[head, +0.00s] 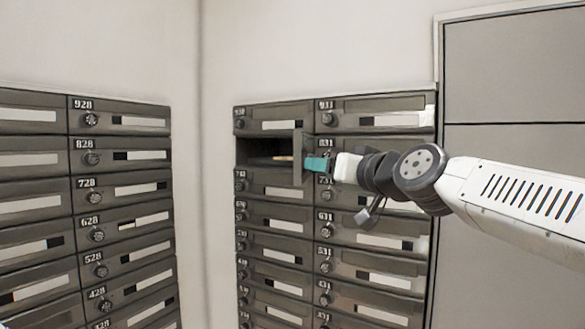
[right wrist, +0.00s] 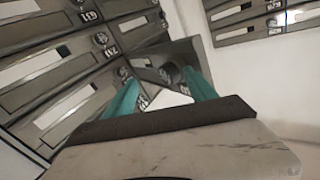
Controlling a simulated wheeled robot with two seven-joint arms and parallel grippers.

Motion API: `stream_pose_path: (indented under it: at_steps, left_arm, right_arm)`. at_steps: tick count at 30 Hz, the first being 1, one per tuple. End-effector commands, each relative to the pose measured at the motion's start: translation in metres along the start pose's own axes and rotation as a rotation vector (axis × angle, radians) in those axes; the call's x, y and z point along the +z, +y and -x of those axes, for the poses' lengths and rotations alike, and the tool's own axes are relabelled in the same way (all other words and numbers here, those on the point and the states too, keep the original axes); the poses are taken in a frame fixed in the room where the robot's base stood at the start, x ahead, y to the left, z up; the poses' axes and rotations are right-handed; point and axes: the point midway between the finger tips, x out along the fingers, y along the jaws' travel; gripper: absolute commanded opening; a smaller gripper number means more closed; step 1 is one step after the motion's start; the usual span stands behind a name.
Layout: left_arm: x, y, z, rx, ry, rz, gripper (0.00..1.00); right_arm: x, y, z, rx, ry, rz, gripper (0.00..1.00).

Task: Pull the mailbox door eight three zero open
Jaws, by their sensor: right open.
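In the head view, the mailbox in the 830 place (head: 262,146), second from the top in the left column of the right-hand bank, stands open. Its dark inside shows, with a small pale item (head: 283,158) in it. Its door (head: 298,160) is swung out at the right side of the opening and seen nearly edge-on; its number is not readable. My right gripper (head: 318,164), with teal fingers, is at the right of this door, close to it; contact cannot be told. In the right wrist view its fingers (right wrist: 160,92) are apart. My left gripper is not in view.
Door 831 (head: 350,142) is shut, behind my right gripper. The other doors around it are shut, with round locks. A second bank of shut mailboxes (head: 120,190) stands on the left wall. A grey panel (head: 515,70) is at the right. Space before the left bank is clear.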

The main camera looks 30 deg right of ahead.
Motion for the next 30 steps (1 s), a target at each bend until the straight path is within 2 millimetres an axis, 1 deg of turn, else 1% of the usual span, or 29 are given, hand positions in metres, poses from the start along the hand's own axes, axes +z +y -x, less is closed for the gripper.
stream_pose_path:
  at_steps: [11, 14, 17, 24, 27, 30]
  left_arm:
    - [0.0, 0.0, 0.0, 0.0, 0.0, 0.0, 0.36]
    - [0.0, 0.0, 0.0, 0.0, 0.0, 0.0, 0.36]
    - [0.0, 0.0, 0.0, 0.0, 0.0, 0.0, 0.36]
    - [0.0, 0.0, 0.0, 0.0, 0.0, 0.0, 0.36]
    - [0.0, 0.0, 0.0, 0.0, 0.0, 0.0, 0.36]
    - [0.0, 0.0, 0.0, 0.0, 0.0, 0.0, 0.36]
  right_arm:
    - [0.0, -0.001, 0.0, -0.002, -0.001, 0.001, 0.66]
    - [0.0, -0.001, 0.004, -0.001, 0.001, 0.001, 0.66]
    - [-0.001, 0.0, 0.017, -0.001, 0.003, 0.001, 0.66]
    - [-0.001, 0.0, 0.058, 0.0, 0.004, 0.0, 0.66]
    - [-0.001, 0.0, 0.07, 0.0, 0.003, 0.0, 0.66]
    - [0.0, 0.0, 0.076, -0.001, 0.0, 0.001, 0.66]
